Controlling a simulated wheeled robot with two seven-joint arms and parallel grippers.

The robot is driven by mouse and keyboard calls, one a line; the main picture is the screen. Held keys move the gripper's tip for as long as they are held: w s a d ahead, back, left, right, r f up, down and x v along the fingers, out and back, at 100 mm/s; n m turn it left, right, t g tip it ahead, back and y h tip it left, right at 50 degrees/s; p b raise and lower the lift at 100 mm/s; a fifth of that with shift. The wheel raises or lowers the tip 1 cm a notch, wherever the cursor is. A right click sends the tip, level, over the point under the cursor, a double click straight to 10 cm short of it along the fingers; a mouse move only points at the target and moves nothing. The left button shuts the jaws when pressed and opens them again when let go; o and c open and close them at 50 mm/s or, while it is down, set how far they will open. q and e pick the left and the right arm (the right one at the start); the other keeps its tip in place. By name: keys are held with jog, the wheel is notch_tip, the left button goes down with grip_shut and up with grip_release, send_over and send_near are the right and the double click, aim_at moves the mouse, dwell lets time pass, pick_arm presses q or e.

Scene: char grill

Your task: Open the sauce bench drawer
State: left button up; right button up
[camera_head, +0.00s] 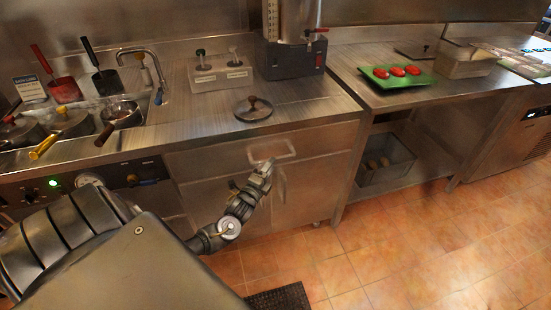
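The sauce bench drawer (215,161) is a wide steel front just under the worktop, in the middle of the head view. It looks flush with the bench. Its pale loop handle (284,146) sits near the middle of the front. My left gripper (265,167) is at the handle's lower edge, with its tips overlapping the handle in the picture. I cannot tell whether it touches the handle or whether its fingers are apart. My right gripper is not in view.
Cupboard doors (300,190) are below the drawer. A round lid (253,108) lies on the worktop above it. Pots and ladles stand in the sauce well (75,125) at left. A green tray (398,77) is at right. Tiled floor in front is mostly clear, with a dark mat (280,298).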

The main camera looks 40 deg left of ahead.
pick_arm(q)
jog(key=shift+x, duration=2.3)
grip_shut()
